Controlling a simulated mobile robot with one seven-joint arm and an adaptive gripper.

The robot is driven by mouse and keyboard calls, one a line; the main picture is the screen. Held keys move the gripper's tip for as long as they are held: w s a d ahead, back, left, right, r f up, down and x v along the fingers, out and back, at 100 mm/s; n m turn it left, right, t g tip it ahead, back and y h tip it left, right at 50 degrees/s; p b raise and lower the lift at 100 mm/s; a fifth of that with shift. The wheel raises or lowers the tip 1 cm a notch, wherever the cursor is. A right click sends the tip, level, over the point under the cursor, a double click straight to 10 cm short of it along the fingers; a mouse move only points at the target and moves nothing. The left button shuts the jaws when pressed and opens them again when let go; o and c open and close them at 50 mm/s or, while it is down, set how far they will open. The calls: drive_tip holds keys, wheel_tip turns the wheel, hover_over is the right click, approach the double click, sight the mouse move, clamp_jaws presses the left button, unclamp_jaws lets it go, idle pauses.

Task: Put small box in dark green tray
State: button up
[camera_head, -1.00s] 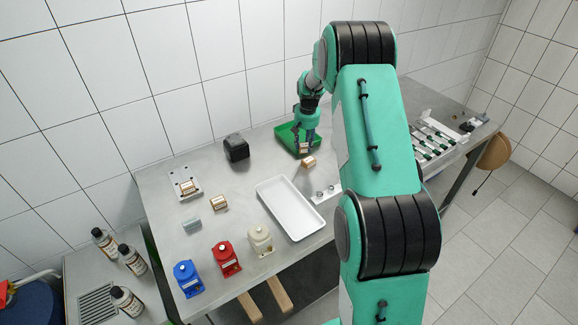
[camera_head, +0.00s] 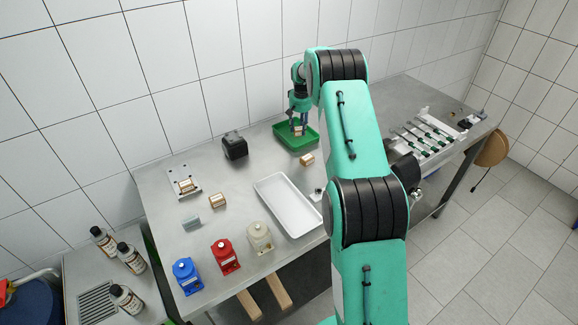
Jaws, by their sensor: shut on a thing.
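The dark green tray (camera_head: 311,142) lies on the steel table toward the back, near the wall. My gripper (camera_head: 298,129) points down over the tray. It is shut on a small tan box (camera_head: 298,131), which shows between the fingertips within the tray's outline. I cannot tell whether the box touches the tray floor. The fingers and the box are small in the picture, and the fingers partly hide the box.
Another small box (camera_head: 307,160) lies just in front of the tray, and one (camera_head: 218,201) lies farther left. A black block (camera_head: 235,147) stands left of the tray. A white tray (camera_head: 284,208) lies in front. Blue, red and beige pump housings line the front edge.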

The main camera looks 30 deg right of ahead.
sight(299, 128)
drive_tip(key=shift+w+r, duration=0.2)
drive_tip(key=shift+r, duration=0.25)
drive_tip(key=shift+d+f+b, duration=0.15)
drive_tip(key=shift+f+b, duration=0.95)
drive_tip(key=shift+f, duration=0.95)
drive_tip(key=shift+w+f, duration=0.1)
drive_tip(key=shift+f, duration=0.1)
drive_tip(key=o, duration=1.2)
drive_tip(key=shift+c, duration=0.2)
wheel_tip(299, 128, up, 12)
drive_tip(key=s+p, duration=0.1)
drive_tip(key=shift+s+a+r+p, duration=0.15)
drive_tip(key=shift+s+a+p, duration=0.15)
drive_tip(key=shift+p, duration=0.1)
